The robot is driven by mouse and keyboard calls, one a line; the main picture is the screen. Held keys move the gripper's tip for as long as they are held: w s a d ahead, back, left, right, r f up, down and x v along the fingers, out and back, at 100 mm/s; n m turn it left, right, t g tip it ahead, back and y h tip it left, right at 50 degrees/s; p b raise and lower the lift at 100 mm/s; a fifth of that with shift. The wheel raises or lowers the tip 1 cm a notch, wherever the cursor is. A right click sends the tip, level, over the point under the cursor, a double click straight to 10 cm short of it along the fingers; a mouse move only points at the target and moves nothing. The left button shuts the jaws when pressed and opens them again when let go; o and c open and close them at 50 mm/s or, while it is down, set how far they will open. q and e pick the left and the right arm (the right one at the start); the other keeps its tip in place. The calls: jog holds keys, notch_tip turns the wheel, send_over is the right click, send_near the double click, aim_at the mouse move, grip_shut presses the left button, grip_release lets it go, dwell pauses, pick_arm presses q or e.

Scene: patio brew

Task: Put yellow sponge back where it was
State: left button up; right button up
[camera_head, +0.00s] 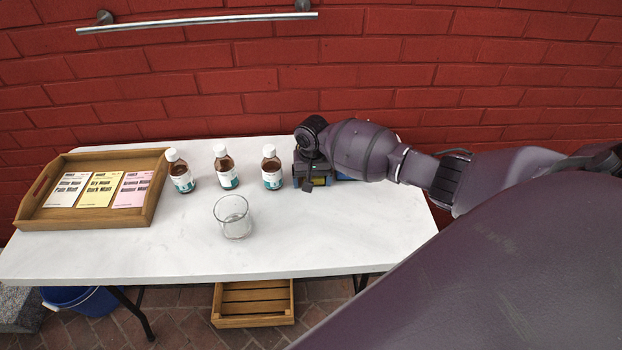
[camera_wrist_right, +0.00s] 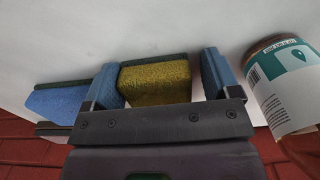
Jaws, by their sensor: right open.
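The yellow sponge (camera_wrist_right: 155,84), with a dark green scouring layer, is on the white table between the two blue-tipped fingers of my right gripper (camera_wrist_right: 160,76). The gripper is open, with a gap showing between the sponge and the finger on the right of the wrist view. The finger on the left is very close to the sponge; I cannot tell whether they touch. In the head view my right gripper (camera_head: 312,178) is at the table's back right, and only a little of the yellow sponge (camera_head: 319,182) shows. My left gripper is out of view.
A blue sponge (camera_wrist_right: 58,100) lies beside the yellow one. A brown bottle (camera_wrist_right: 285,82) stands close on the other side. Two more bottles (camera_head: 226,168) (camera_head: 180,172), a glass beaker (camera_head: 233,216) and a wooden tray (camera_head: 99,219) with cards stand further left. The front right tabletop is clear.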

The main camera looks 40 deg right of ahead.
jog(key=shift+s+d+f, duration=0.15)
jog(key=shift+s+d, duration=0.25)
jog(key=r, duration=0.2)
jog(key=r+p, duration=0.1)
jog(key=r, duration=0.1)
jog(key=shift+w+r, duration=0.2)
jog(key=shift+r, duration=0.15)
pick_arm(q)
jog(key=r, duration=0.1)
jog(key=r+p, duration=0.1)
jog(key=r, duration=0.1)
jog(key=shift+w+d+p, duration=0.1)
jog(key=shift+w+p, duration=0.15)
jog(key=shift+p, duration=0.1)
pick_arm(e)
notch_tip(320, 180, up, 8)
jog(key=shift+a, duration=0.15)
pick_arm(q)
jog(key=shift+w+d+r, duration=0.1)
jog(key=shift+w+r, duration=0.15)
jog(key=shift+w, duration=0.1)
pick_arm(e)
jog(key=shift+w, duration=0.1)
jog(key=shift+f, duration=0.1)
